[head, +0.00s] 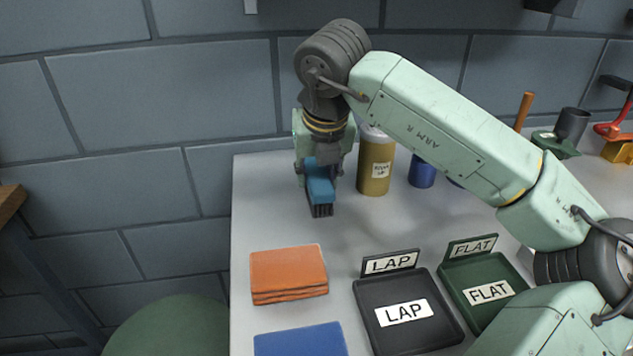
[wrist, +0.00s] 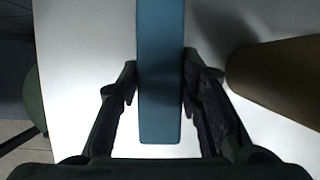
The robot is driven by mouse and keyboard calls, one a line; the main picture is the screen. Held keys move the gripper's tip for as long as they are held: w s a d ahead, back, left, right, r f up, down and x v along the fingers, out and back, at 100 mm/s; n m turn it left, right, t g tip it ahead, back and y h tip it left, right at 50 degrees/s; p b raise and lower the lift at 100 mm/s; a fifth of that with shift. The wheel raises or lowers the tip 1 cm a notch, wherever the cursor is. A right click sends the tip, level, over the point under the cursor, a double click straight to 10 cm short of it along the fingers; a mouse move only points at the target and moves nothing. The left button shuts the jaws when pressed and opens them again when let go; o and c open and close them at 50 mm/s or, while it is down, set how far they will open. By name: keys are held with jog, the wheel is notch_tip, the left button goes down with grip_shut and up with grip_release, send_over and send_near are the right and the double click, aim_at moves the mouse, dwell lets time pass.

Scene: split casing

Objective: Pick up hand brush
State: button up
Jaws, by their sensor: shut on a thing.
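The hand brush (head: 320,187) has a blue body and dark bristles at its lower front end. It is at the back left of the pale table in the head view. My gripper (head: 322,172) is above it with the jaws around the blue body. In the wrist view, the blue brush (wrist: 161,85) runs lengthwise between the two dark fingers of my gripper (wrist: 160,85), which are shut on it. The bristles are hidden in the wrist view. I cannot tell whether the brush touches the table.
A tan canister (head: 375,165) stands close to the right of the brush; its tan side shows in the wrist view (wrist: 285,75). A blue can (head: 422,172) is farther right. Orange cloths (head: 288,272), a blue cloth (head: 300,341), a black LAP tray (head: 435,340) and a green FLAT tray (head: 512,272) lie in front.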

aim_at(316, 172)
jog(key=shift+r, duration=0.1)
jog(key=shift+c, duration=0.4)
jog(key=shift+r, duration=0.45)
jog(key=b+v, duration=0.1)
jog(key=v, duration=0.1)
jog(key=shift+s+r, duration=0.15)
jog(key=shift+r, duration=0.15)
jog(key=s+b, duration=0.1)
jog(key=s, duration=0.4)
jog(key=s+r+b, duration=0.1)
jog(key=s, duration=0.4)
jog(key=s+b, duration=0.1)
jog(key=s, duration=0.4)
jog(key=shift+d+r, duration=0.2)
jog(key=shift+r, duration=0.1)
jog(key=o, duration=0.6)
jog(key=c, duration=0.4)
jog(key=shift+s, duration=0.1)
